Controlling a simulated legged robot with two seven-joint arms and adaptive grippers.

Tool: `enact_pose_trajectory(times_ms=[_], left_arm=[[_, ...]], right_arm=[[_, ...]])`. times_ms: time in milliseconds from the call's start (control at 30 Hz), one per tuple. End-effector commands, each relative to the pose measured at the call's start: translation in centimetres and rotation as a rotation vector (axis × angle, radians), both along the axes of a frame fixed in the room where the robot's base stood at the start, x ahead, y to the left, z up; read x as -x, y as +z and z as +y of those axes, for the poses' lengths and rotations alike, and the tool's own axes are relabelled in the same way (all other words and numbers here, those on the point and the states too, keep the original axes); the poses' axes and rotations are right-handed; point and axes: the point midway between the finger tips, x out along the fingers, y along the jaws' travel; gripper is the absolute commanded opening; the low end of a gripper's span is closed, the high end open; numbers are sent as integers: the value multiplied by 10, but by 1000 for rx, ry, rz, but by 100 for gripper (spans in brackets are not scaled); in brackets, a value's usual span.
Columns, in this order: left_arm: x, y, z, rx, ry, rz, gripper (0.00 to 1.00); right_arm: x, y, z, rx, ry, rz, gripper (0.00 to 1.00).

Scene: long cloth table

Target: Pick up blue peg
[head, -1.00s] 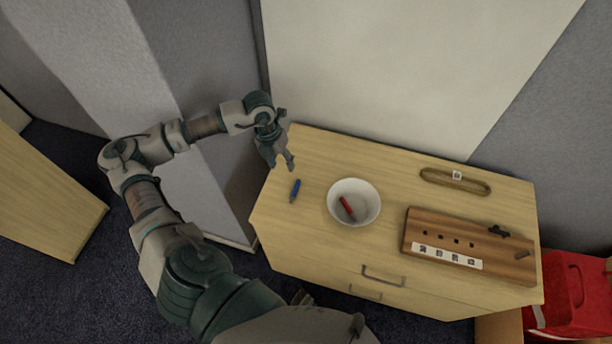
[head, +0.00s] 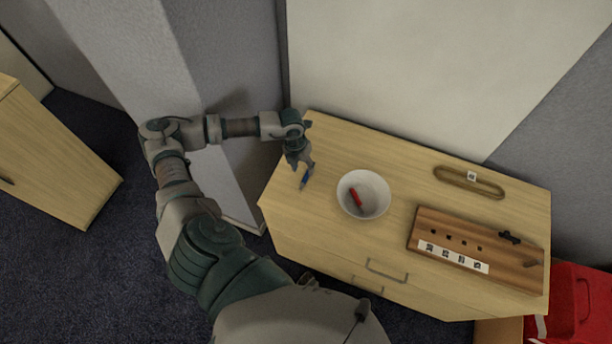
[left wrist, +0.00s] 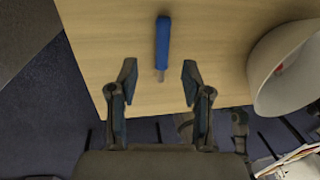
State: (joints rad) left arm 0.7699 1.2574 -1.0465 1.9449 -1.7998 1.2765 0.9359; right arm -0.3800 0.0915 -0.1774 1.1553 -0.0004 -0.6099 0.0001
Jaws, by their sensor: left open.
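The blue peg (head: 304,183) lies on the wooden cabinet top at its left end, left of the white bowl. In the left wrist view the blue peg (left wrist: 162,42) lies ahead of the fingertips, roughly midway between them, with its thin grey tip pointing back toward the gripper. My left gripper (head: 300,164) is open and empty, over the far end of the peg in the head view. Its two fingers (left wrist: 158,83) are spread apart in the left wrist view. The gripper hides part of the peg in the head view. My right gripper is not in view.
The white bowl (head: 375,205) with a red peg (head: 355,197) inside stands right of the blue peg. A wooden block with holes (head: 425,220) and an oval wooden ring (head: 448,179) lie farther right. The cabinet's left edge is close to the peg.

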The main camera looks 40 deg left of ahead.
Motion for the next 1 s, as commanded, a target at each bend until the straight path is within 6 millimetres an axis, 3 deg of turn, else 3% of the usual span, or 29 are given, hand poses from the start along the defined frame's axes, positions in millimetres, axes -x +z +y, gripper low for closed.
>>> enact_pose_trajectory(times_ms=[233,467,500,700,1000], left_arm=[[-4,-38,-6,1,0,3,49],[-5,-44,-6,1,0,1,49],[-5,-44,-6,1,0,1,46],[-5,-44,-6,2,0,2,0],[-5,-44,-7,2,0,2,0]], right_arm=[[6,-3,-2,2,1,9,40],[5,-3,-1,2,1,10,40],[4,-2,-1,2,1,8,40],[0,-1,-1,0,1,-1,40],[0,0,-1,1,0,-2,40]])
